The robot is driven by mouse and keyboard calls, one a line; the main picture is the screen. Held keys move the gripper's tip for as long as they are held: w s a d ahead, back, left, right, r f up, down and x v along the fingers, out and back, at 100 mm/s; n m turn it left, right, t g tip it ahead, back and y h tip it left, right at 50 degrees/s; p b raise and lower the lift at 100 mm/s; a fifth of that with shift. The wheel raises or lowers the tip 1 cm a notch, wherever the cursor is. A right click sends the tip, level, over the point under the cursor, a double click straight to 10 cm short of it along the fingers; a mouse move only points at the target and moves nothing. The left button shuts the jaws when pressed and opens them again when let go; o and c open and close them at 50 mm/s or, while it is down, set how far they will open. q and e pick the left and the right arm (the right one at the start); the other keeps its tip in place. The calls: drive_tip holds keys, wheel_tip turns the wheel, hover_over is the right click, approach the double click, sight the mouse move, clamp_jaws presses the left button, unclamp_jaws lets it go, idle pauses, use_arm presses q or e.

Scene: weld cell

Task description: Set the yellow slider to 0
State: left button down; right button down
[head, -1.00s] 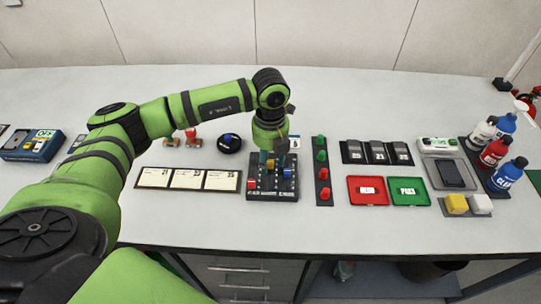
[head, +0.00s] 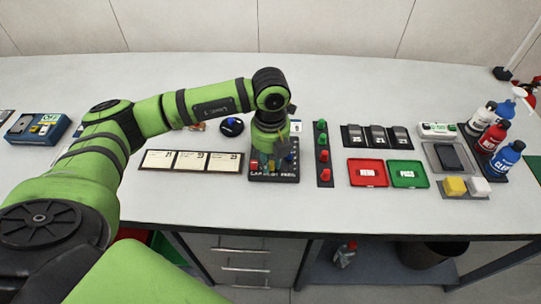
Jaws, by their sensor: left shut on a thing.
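The black slider panel (head: 274,178) lies on the bench in the head view, with upright coloured knobs in its slots. My left gripper (head: 271,158) points down over the middle of the panel, shut on the yellow slider (head: 271,166), which it largely hides. The blue knob (head: 289,159) stands just right of the fingers. A red knob lies to their left. The slot marks are too small to read, so I cannot tell the yellow slider's setting. My right gripper is not in view.
A strip of green and red knobs (head: 323,155) stands close right of the panel. Three white cards (head: 191,161) lie to its left. Red (head: 367,173) and green (head: 407,174) trays and bottles (head: 497,145) are further right. The bench front is clear.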

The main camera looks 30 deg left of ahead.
sight(272, 165)
use_arm(q)
drive_tip(key=shift+s+d+f, duration=0.1)
drive_tip(key=shift+s+d, duration=0.05)
drive_tip(key=shift+d, duration=0.15)
drive_tip(key=c, duration=1.3)
unclamp_jaws()
drive_tip(key=shift+o, duration=0.5)
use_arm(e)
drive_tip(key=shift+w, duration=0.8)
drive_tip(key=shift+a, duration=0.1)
use_arm(q)
drive_tip(key=shift+r, duration=0.35)
wheel_tip(272, 165, up, 12)
drive_tip(key=shift+f, duration=0.25)
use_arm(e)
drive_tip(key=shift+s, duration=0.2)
